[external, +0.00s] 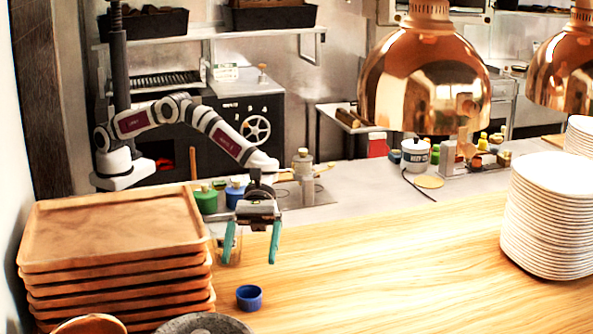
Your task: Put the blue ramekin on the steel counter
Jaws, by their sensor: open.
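The blue ramekin (249,298) is a small, dark blue cup. It sits upright on the light wooden pass, just right of the stacked trays. My gripper (250,257) hangs above and a little behind it in the picture, with its two teal fingers spread apart and nothing between them. The fingers look clear of the ramekin. The steel counter (350,200) is the grey strip behind the wooden pass, running to the right of my arm.
A tall stack of wooden trays (110,232) stands at the left. White plates (545,215) are stacked at the right. Copper lamps (425,85) hang above. Green (205,201) and blue (235,194) containers and a white pot (415,152) stand behind. The middle of the wood is clear.

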